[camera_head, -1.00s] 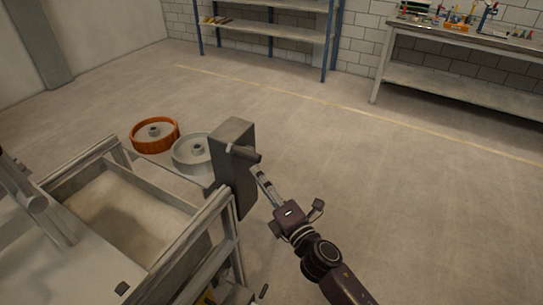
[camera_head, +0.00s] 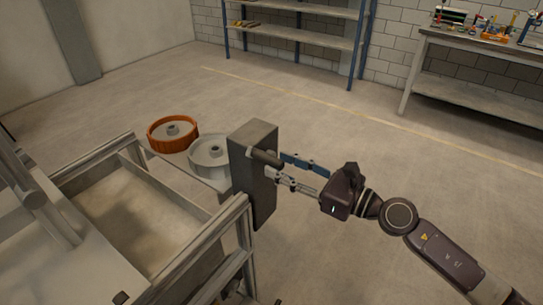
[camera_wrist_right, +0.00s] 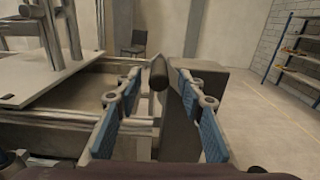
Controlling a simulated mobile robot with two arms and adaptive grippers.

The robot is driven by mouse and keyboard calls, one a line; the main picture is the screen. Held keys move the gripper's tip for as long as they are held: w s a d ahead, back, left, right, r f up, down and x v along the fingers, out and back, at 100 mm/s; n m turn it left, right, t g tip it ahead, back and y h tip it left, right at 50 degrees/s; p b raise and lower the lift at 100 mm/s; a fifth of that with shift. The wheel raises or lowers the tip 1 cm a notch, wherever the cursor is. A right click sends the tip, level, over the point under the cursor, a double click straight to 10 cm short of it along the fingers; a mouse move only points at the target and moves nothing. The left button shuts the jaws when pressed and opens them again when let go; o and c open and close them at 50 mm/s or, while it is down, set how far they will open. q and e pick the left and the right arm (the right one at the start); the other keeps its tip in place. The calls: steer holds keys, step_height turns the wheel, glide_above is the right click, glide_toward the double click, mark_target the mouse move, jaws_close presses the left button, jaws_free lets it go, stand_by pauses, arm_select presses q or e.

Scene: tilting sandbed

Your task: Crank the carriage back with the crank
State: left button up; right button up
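The crank shows as a dark round handle (camera_head: 266,158) sticking out of a tall grey block (camera_head: 256,190) at the right end of the sandbed frame (camera_head: 205,240). My right gripper (camera_head: 281,169) is open, with its fingers pointing left at the handle from the right. In the right wrist view the handle (camera_wrist_right: 158,73) lies ahead, between the spread blue-padded fingers (camera_wrist_right: 158,80); I cannot tell whether they touch it. A pale plate with posts (camera_head: 60,245), possibly the carriage, sits at the left over the bed. My left gripper is not in view.
A blue-posted shelf (camera_head: 300,38) and a workbench (camera_head: 490,88) with small items stand at the back. The floor to the right is clear.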

mark_target(253, 153)
steer(key=x, duration=0.3)
steer(key=shift+a+r+p, duration=0.1)
steer(key=shift+a+p, duration=0.2)
steer(key=shift+p, duration=0.1)
steer(key=shift+w+a, duration=0.1)
steer(key=shift+w, duration=0.1)
jaws_close()
